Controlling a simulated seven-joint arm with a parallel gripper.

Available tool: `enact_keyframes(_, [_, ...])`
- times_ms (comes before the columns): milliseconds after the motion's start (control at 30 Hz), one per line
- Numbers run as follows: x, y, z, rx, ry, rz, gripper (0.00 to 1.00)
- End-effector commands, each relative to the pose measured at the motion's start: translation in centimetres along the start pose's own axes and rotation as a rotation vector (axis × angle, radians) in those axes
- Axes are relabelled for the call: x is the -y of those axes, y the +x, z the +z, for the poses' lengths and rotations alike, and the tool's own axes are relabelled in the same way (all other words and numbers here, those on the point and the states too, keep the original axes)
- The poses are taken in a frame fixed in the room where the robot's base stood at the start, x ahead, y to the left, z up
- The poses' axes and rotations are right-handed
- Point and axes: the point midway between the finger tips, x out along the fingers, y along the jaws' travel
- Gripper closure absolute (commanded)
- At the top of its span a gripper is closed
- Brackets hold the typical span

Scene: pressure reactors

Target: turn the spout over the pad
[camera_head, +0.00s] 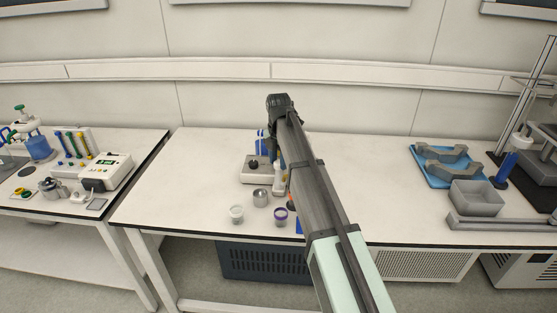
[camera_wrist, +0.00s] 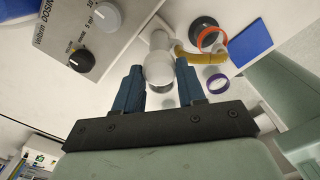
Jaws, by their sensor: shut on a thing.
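In the wrist view the two blue fingers of my gripper (camera_wrist: 160,76) are shut on a white round knob (camera_wrist: 159,69) at the root of the spout. The yellow spout (camera_wrist: 200,57) runs from there to the right, and its end lies by an orange ring (camera_wrist: 211,38). The blue square pad (camera_wrist: 250,43) lies beyond that ring, to the right, and does not appear under the spout end. In the head view my arm hides most of the spout, and only a corner of the pad (camera_head: 299,226) shows.
The dosing unit (camera_wrist: 105,35) with its black dial stands left of my fingers. A blue tray (camera_head: 432,178) and grey bin (camera_head: 477,199) stand right.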

Motion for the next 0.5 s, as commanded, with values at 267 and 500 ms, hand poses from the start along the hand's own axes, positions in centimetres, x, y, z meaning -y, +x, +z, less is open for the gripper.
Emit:
enact_keyframes(267, [-0.02, -0.04, 0.0, 0.0, -0.029, 0.001, 1.0])
enact_keyframes(500, [-0.03, -0.04, 0.0, 0.0, -0.03, 0.001, 1.0])
